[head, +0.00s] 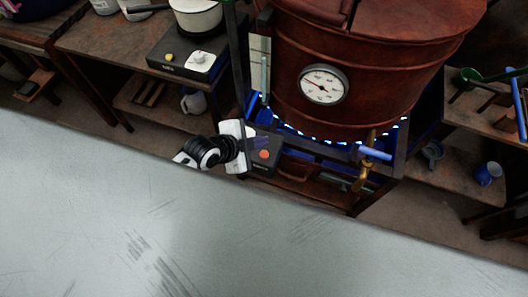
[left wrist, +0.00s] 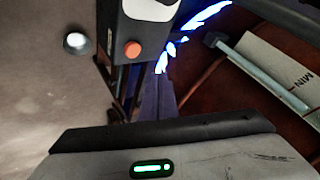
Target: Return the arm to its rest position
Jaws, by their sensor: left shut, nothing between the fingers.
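My left gripper (head: 243,146), white and black, is in front of the copper-brown vat's stand in the head view. It is shut and empty, beside a dark control box with an orange button (head: 264,154). In the left wrist view the grey gripper housing with a green light (left wrist: 150,168) fills the bottom. The same orange button (left wrist: 132,50) is beyond it at the top, apart from it. The rest of my left arm is mostly hidden behind a pale surface. My right gripper is in neither view.
The vat (head: 385,75) carries a round gauge (head: 323,84) and stands over blue-lit edges. A brass tap with a blue handle (head: 374,153) sticks out at its lower right. Wooden benches flank it; the left one holds a hot plate (head: 172,62). A pale scratched surface fills the lower head view.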

